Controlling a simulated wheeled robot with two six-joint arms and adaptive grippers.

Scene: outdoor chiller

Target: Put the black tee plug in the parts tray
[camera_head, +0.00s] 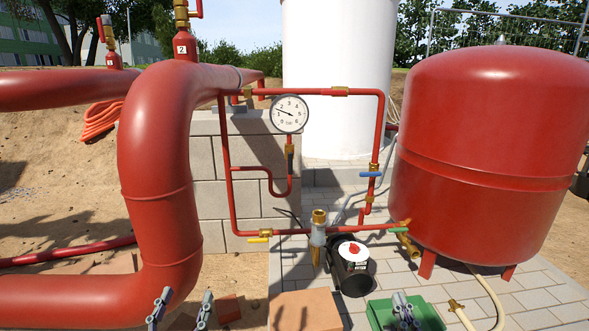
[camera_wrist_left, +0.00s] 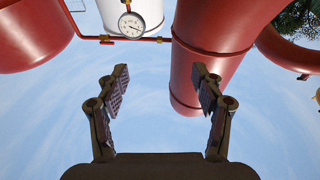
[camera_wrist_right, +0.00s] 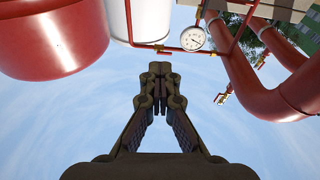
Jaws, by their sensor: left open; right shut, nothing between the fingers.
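I cannot make out a black tee plug for certain in any view. A grey tee with a brass top (camera_head: 318,232) sits in the red pipe line, left of the black pump (camera_head: 350,270). A green tray or case (camera_head: 432,318) is at the bottom edge of the head view, partly hidden by my right gripper; I cannot tell if it is the parts tray. My left gripper (camera_head: 182,307) is open and empty at the lower left, in front of the big red pipe; its spread fingers show in the left wrist view (camera_wrist_left: 162,90). My right gripper (camera_head: 405,306) is shut and empty.
A red tank (camera_head: 490,150) stands at the right on paving. A pressure gauge (camera_head: 289,113) hangs on thin red pipes before a block wall (camera_head: 210,160). A thick red pipe (camera_head: 158,170) bends down at the left. A brass fitting (camera_head: 455,304) lies right of the green tray.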

